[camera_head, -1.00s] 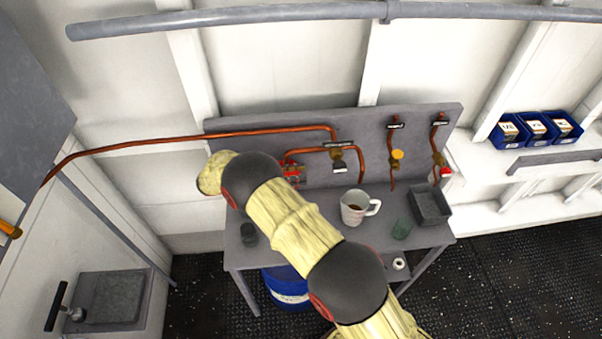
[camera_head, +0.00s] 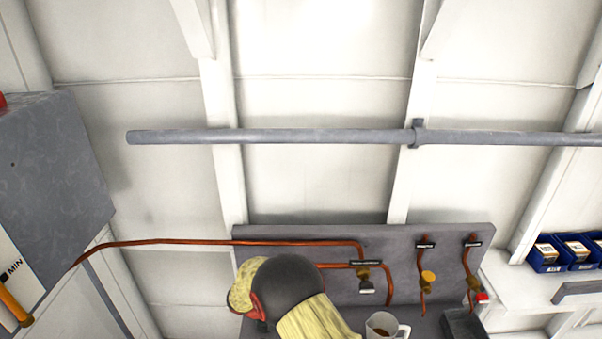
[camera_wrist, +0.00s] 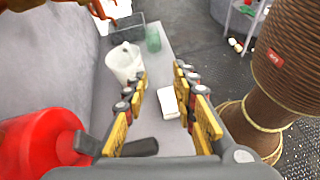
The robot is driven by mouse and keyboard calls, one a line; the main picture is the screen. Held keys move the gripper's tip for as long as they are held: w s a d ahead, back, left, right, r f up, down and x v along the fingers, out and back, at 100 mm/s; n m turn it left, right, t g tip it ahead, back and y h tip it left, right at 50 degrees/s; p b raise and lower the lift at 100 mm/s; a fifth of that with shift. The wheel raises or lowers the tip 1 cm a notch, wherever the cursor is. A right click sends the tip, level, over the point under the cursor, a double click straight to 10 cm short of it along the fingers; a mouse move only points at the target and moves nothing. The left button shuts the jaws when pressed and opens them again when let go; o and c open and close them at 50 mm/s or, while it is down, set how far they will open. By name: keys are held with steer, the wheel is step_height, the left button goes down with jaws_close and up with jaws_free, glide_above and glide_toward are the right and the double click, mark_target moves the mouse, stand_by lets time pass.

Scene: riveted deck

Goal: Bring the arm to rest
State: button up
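My gripper (camera_wrist: 160,74) shows in the wrist view with its two yellow-and-black fingers apart and nothing between them. It is above the grey workbench (camera_wrist: 166,62). In the head view my arm comes up from the bottom edge in front of the bench, and the gripper itself is hidden.
A grey tray (camera_wrist: 116,36) sits at the bench's far end. A large red object (camera_wrist: 38,145) is close at left in the wrist view. A small white item (camera_wrist: 169,103) lies below the fingers. Copper pipes (camera_head: 210,242) run along the wall, and blue bins (camera_head: 545,256) sit at right.

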steer(key=s+d+r+m+t+y+b, duration=0.2)
steer(key=s+d+r+m+y+b, duration=0.2)
steer(key=s, duration=0.3)
steer(key=s+d+r+m+t+y+b, duration=0.2)
steer(key=s+d+r+m+y+b, duration=0.1)
steer(key=s+r+m+b, duration=0.3)
steer(key=s+d+r+m+t+y+b, duration=0.3)
steer(key=s+d+r+m+y+b, duration=0.1)
steer(key=s, duration=0.5)
steer(key=shift+s+d+r+m+y+b, duration=0.35)
steer(key=shift+r+m+y+b, duration=0.2)
steer(key=shift+y+b, duration=0.35)
